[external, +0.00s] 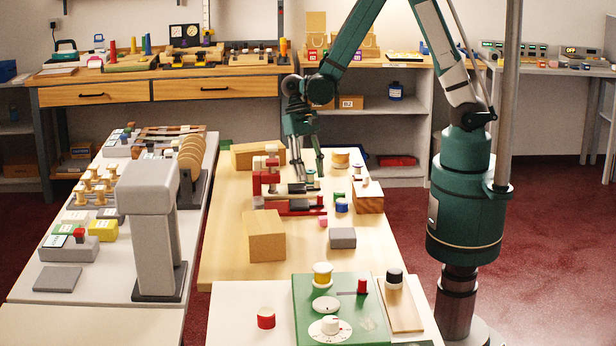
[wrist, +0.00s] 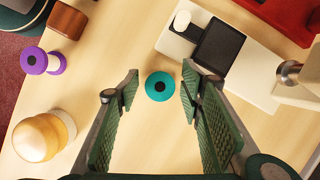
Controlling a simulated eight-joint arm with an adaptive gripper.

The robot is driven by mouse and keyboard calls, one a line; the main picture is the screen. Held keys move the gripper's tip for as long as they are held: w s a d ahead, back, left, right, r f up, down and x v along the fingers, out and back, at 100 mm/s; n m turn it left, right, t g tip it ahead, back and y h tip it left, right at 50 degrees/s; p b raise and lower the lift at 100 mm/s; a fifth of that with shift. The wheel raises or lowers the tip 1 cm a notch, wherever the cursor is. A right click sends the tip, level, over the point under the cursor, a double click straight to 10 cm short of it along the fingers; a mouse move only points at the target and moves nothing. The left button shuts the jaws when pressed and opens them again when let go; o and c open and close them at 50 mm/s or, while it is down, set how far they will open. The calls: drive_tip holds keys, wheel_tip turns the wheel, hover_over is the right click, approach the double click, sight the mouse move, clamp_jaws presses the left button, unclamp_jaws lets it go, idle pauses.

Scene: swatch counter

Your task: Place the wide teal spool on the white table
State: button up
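A teal spool (wrist: 160,86) with a dark centre hole is in the middle of the wrist view, seen from above on the pale wooden table. My gripper (wrist: 160,78) is open, with one green padded finger on each side of the spool and gaps between. In the external view my gripper (external: 308,176) points down over the far part of the wooden table (external: 222,235); the spool there is too small and crowded to make out surely. A white table (external: 228,303) stands in the foreground, bearing a green board.
A purple spool (wrist: 40,61), a rounded wooden piece (wrist: 37,139) and a white device with a black plate (wrist: 217,48) surround the teal spool. The green board (external: 370,325), a red spool (external: 265,319) and a wooden plank (external: 402,308) occupy the foreground table. A tan block (external: 264,237) stands on the wooden table.

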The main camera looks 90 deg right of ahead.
drive_tip(key=shift+r, duration=0.1)
drive_tip(key=p+v, duration=0.2)
drive_tip(key=v, duration=1)
drive_tip(key=shift+a+r, duration=0.1)
drive_tip(key=shift+r, duration=0.05)
idle(0.5)
drive_tip(key=s+a+r+n+t+h, duration=0.2)
drive_tip(key=s+a+r+n+t, duration=0.2)
drive_tip(key=s+r+n, duration=0.2)
drive_tip(key=s+a+r+n+t+h, duration=0.2)
drive_tip(key=s+a+r+n+t, duration=0.3)
drive_tip(key=s+r, duration=0.3)
drive_tip(key=shift+s+r+n, duration=0.35)
drive_tip(key=shift+r+n, duration=0.45)
drive_tip(key=shift+r, duration=0.95)
